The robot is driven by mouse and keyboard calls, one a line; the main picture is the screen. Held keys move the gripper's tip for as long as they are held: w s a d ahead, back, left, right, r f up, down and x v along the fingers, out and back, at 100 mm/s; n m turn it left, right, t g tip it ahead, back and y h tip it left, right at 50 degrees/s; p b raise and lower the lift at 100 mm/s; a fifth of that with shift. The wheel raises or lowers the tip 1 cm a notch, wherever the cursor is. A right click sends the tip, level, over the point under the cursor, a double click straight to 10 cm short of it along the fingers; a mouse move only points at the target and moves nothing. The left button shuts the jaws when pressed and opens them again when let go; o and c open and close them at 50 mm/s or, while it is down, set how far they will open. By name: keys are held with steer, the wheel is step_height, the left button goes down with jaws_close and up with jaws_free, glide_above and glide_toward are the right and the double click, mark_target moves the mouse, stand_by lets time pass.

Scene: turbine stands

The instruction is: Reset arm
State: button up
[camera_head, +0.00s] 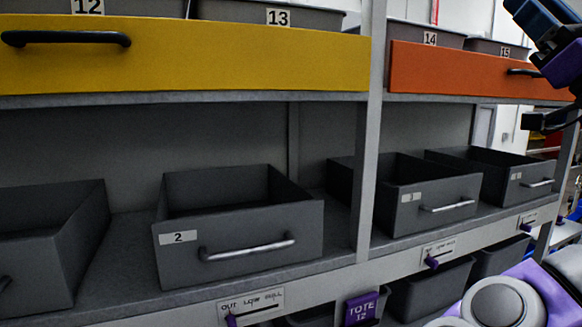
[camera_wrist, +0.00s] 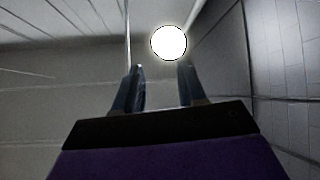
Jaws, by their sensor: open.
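In the wrist view my gripper (camera_wrist: 161,85) shows two dark fingers standing apart with nothing between them. Behind them are a pale wall or ceiling surface and a bright round light (camera_wrist: 169,43). In the head view part of my arm (camera_head: 550,45), dark with blue and purple parts, is at the upper right corner, in front of the right end of the shelving. The fingertips cannot be made out clearly there. Another purple and grey part of my body (camera_head: 535,290) fills the lower right corner.
A shelf rack holds grey bins, among them bin 2 (camera_head: 235,225) and bin 3 (camera_head: 430,200). Above are a yellow drawer front (camera_head: 200,60) and an orange one (camera_head: 450,68). A grey upright post (camera_head: 370,150) divides the rack. A purple tag (camera_head: 361,308) reads TOTE 12.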

steer(key=w+d+m+g, duration=0.1)
steer(key=w+d, duration=0.2)
steer(key=w, duration=0.1)
steer(key=w+a+g+y, duration=0.3)
steer(key=w+a+g, duration=0.2)
steer(key=a, duration=0.3)
steer(key=w+a+f+g, duration=0.2)
steer(key=a+f+g, duration=0.25)
steer(key=a, duration=0.55)
steer(key=s+a+f+g+h, duration=0.2)
steer(key=s+a+f+g, duration=0.15)
steer(key=a+f, duration=0.55)
steer(key=s+a+f+g+h, duration=0.2)
steer(key=s+a+f+g, duration=0.15)
steer(key=a+f, duration=0.5)
steer(key=s+d+f+m+g+h, duration=0.2)
steer(key=s+f+h, duration=0.25)
steer(key=f, duration=0.85)
steer(key=s+d+f+m+g+h, duration=0.25)
steer(key=s+f, duration=0.35)
steer(key=f, duration=0.7)
steer(key=s+d+f+m+g+h, duration=0.1)
steer(key=s+d+f+g+h, duration=0.1)
steer(key=s+d+f, duration=0.3)
steer(key=s+d+f+m+g+h, duration=0.2)
steer(key=s+d+f, duration=0.4)
steer(key=s+f, duration=0.5)
steer(key=shift+f+h, duration=0.4)
steer(key=shift+h, duration=0.1)
